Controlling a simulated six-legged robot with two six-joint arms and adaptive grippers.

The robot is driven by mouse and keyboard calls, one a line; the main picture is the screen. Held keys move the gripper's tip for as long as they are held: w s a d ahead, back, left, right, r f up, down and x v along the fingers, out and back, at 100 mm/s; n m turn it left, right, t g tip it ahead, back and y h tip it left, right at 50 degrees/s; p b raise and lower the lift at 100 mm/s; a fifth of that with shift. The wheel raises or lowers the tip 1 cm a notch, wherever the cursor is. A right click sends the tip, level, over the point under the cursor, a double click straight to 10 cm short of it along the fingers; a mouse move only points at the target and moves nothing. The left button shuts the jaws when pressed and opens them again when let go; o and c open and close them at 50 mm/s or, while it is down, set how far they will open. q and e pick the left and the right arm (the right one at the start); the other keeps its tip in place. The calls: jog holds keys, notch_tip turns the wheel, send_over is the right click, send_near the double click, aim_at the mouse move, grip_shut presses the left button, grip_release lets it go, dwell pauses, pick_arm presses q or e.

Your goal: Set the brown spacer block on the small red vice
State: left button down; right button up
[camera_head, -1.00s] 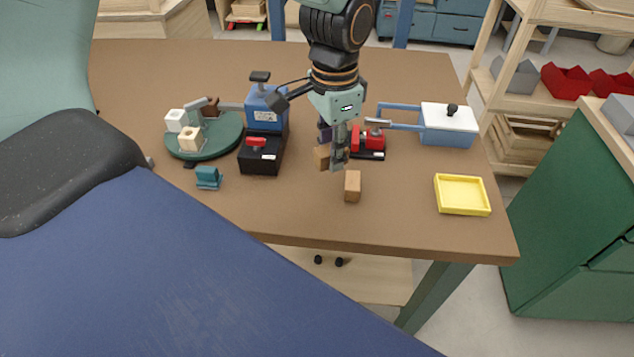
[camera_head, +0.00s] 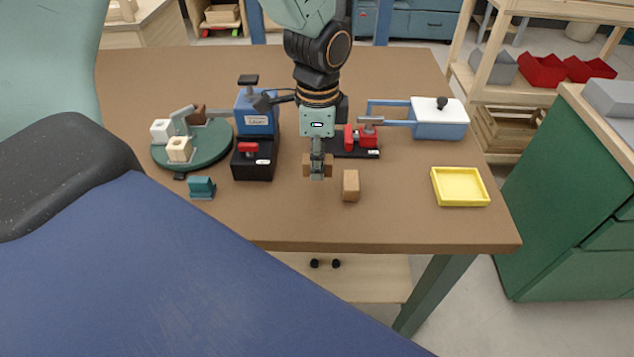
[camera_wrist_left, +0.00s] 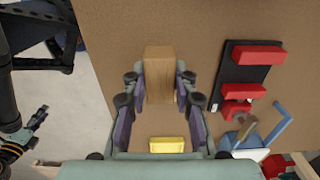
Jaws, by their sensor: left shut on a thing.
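A yellow tray (camera_head: 460,186) is at the right front. A blue box with white lid (camera_head: 441,120) stands behind it. A black box with red handle (camera_head: 253,162), a green turntable (camera_head: 215,150) and a teal block (camera_head: 201,188) are on the left. The front middle is clear.

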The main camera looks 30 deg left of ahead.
aim_at(317, 190)
pick_arm(q)
jog(key=shift+w+a+f, duration=0.1)
jog(key=shift+a+f, duration=0.1)
jog(key=shift+f, duration=0.35)
jog(key=shift+a+f, duration=0.15)
jog(key=shift+f, duration=0.35)
jog(key=shift+d+f+b, duration=0.25)
jog(key=shift+f+b, duration=0.05)
jog(key=shift+f, duration=0.35)
jog(key=shift+d+f+b, duration=0.2)
jog(key=shift+f+b, duration=0.05)
jog(key=shift+f, duration=0.75)
jog(key=shift+a+f, duration=0.15)
jog(key=shift+a, duration=0.2)
jog(key=shift+d, duration=0.1)
jog(key=c, duration=1.3)
grip_release()
jog(key=shift+d, duration=0.15)
jog(key=shift+c, duration=0.2)
jog(key=shift+o, duration=1.4)
jog(key=shift+a+f, duration=0.1)
jog(key=shift+a, duration=0.1)
jog(key=shift+d, duration=0.1)
